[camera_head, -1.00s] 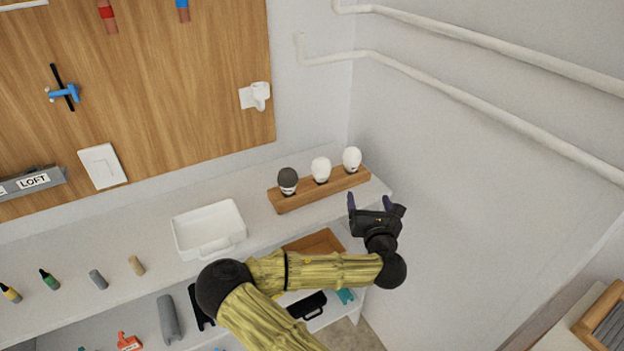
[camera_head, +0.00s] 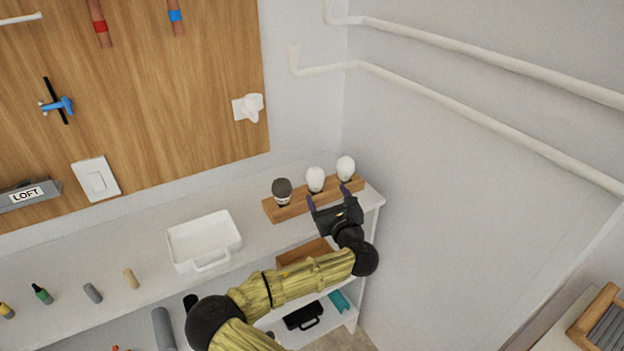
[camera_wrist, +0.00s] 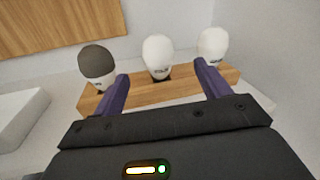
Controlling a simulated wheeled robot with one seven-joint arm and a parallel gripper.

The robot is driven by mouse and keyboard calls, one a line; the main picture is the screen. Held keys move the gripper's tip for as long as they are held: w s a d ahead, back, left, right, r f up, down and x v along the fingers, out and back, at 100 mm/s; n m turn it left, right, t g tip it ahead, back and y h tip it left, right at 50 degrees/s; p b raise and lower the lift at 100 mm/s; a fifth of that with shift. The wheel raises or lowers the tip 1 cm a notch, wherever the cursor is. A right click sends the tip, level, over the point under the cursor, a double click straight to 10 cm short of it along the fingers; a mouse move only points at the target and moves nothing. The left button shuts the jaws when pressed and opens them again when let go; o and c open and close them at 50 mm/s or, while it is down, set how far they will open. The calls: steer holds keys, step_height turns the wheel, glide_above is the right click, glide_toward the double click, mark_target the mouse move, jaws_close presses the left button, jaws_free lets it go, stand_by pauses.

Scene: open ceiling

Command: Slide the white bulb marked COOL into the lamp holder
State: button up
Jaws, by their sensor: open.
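Two white bulbs and one dark-topped bulb (camera_head: 282,190) stand upright in a wooden rack at the right end of the counter. The middle white bulb (camera_head: 315,179) shows in the wrist view (camera_wrist: 158,56) between my fingers, beyond their tips; its marking is too small to read. The right white bulb (camera_head: 346,168) also shows in the wrist view (camera_wrist: 213,47), past my right finger; its marking is unreadable too. My gripper (camera_head: 331,197) is open and empty in front of the rack. The white lamp holder (camera_head: 249,107) is on the wooden wall panel, up and left of the bulbs.
The wooden rack (camera_head: 272,213) sits close to the back wall. A white tray (camera_head: 203,240) stands to its left, and a wooden box (camera_head: 304,252) lies in front. Pipes (camera_head: 450,105) run along the right wall. Air before the lamp holder is clear.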

mark_target(320, 182)
steer(key=p+x, duration=0.1)
steer(key=x, duration=0.5)
steer(key=shift+w+a, duration=0.1)
steer(key=shift+w, duration=0.15)
steer(key=shift+a+p+x, duration=0.15)
steer(key=shift+p+x, duration=0.3)
steer(key=shift+x, duration=0.85)
steer(key=shift+a+p+x, duration=0.1)
steer(key=shift+p+x, duration=0.3)
steer(key=shift+x, duration=0.85)
steer(key=shift+s+f, duration=0.1)
steer(key=shift+c, duration=0.3)
steer(key=c, duration=1)
